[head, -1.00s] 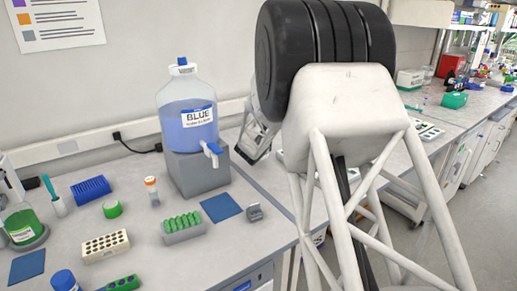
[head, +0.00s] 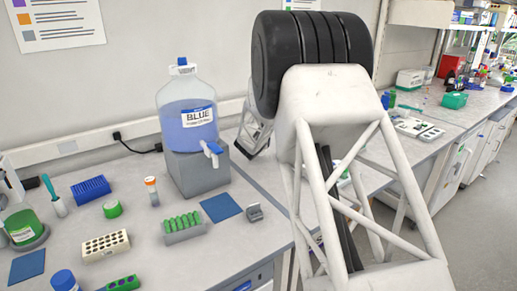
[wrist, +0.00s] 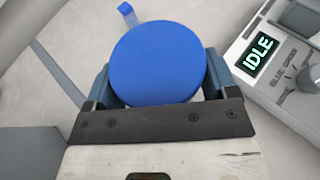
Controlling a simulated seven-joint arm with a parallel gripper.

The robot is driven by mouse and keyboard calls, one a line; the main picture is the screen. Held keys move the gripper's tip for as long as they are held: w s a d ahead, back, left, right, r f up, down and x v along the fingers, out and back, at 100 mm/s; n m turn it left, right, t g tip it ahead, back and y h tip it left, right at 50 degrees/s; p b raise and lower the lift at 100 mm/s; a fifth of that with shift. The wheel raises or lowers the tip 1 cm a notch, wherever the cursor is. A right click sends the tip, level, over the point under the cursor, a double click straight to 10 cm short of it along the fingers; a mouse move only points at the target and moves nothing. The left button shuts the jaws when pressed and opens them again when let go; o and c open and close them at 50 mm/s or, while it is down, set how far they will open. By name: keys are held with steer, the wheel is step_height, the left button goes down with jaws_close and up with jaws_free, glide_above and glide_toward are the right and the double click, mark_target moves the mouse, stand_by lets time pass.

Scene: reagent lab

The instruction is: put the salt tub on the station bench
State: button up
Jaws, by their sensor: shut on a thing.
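My gripper (wrist: 158,82) is shut on a tub with a round, plain blue lid (wrist: 158,55), which I take to be the salt tub. One finger is on each side of it in the wrist view. The lid faces the camera and hides the tub's body and what is below it. In the head view my own arm hides the gripper and the held tub. A grey-white bench (head: 150,240) fills the left of the head view; no label shows whether it is the station bench.
A device with a lit IDLE display (wrist: 259,50) and a knob stands close right of the gripper. On the left bench are a BLUE carboy (head: 188,115), green tube rack (head: 184,226), blue mat (head: 221,207) and white block (head: 105,245). Another bench (head: 480,105) runs at right.

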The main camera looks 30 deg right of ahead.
steer(key=shift+w+d, duration=0.15)
steer(key=shift+w, duration=0.15)
steer(key=shift+f, duration=1.75)
steer(key=shift+f, duration=0.15)
steer(key=o, duration=1.2)
steer(key=shift+s, duration=0.1)
steer(key=shift+v, duration=6.05)
